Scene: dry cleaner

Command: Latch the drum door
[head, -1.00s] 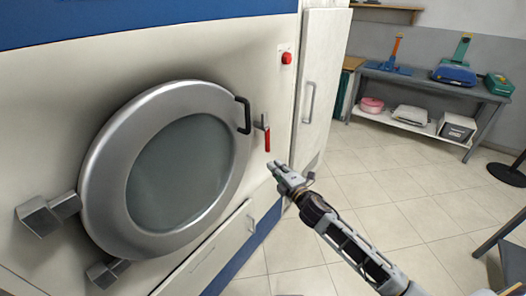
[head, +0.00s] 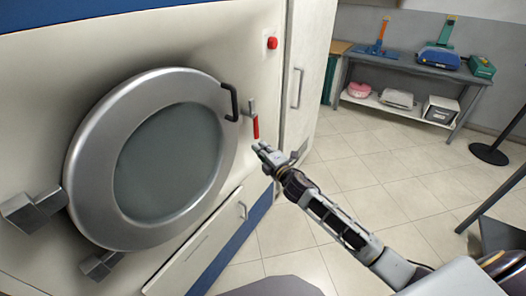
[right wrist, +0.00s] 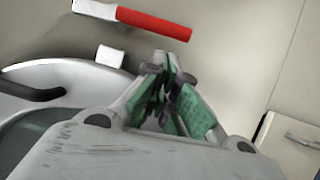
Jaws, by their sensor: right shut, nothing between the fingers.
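The round drum door (head: 92,212) has a wide silver rim and grey glass. It lies against the machine front in the head view, with hinges at its left. A black handle (head: 234,103) sits on its right rim. Just right of the rim is the latch lever with a red grip (head: 256,128), pointing down. The red grip (right wrist: 153,23) also shows at the top of the right wrist view. My right gripper (head: 259,148) is shut and empty, just below the red grip and apart from it. My left gripper is not in view.
A red button (head: 272,43) is above the latch on the machine front. A tall pale cabinet (head: 308,70) stands to the right. A grey shelf table (head: 405,66) with cleaning items is at the back. The tiled floor between is clear.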

